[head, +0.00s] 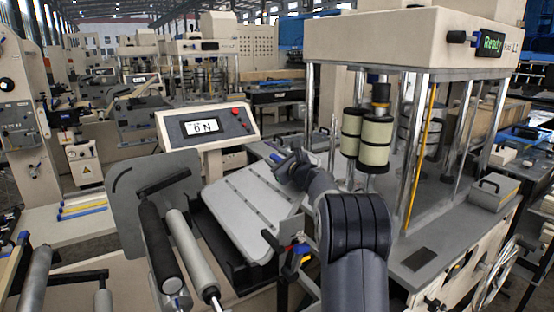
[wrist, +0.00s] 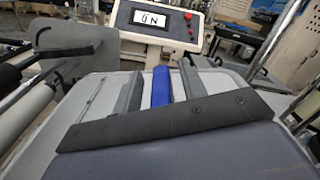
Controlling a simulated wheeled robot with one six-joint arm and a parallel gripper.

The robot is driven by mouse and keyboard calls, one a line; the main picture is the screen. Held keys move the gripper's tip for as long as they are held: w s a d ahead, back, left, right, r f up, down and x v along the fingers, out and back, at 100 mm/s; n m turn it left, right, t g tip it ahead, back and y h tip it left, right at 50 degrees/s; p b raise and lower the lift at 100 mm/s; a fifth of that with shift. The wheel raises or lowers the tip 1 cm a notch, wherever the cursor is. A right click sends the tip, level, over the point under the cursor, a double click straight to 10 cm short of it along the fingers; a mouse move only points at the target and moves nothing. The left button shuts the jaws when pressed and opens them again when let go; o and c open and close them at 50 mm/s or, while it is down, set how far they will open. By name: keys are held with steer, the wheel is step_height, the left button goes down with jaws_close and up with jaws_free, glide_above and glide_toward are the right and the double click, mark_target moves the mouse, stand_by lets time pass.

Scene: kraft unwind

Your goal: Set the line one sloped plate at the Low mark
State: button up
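The sloped plate (head: 250,215) is a pale grey panel on a dark frame, tilted in front of the panel that reads "ON". In the wrist view the plate (wrist: 85,95) lies under my gripper. My gripper (head: 279,157) is at the plate's upper right edge. In the wrist view its two grey fingers (wrist: 160,78) stand on either side of a blue bar (wrist: 161,88), with a narrow gap on each side. A part with red, blue and yellow pieces (head: 298,252) sits at the plate's lower right side. I cannot read any Low mark.
Dark and grey rollers (head: 158,245) stand left of the plate. The ON display panel (head: 207,128) is behind it. A press with upright posts and cream rolls (head: 375,140) is close on the right, under a screen reading "Ready" (head: 491,42).

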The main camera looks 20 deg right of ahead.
steer(key=shift+s, duration=0.1)
steer(key=b, duration=0.4)
glide_above(296, 188)
steer(key=shift+s, duration=0.1)
stand_by(0.3)
steer(key=w+p, duration=0.1)
steer(key=w, duration=0.2)
steer(key=w+a+p, duration=0.1)
steer(key=w, duration=0.2)
steer(key=w+a+p, duration=0.1)
steer(key=w+p, duration=0.1)
steer(key=w, duration=0.2)
steer(key=shift+r, duration=0.15)
steer(key=shift+w+a+r+n+p, duration=0.2)
steer(key=shift+a+r+n+p, duration=0.15)
steer(key=shift+a+r, duration=0.4)
steer(key=shift+a+r+n, duration=0.2)
steer(key=shift+n, duration=0.05)
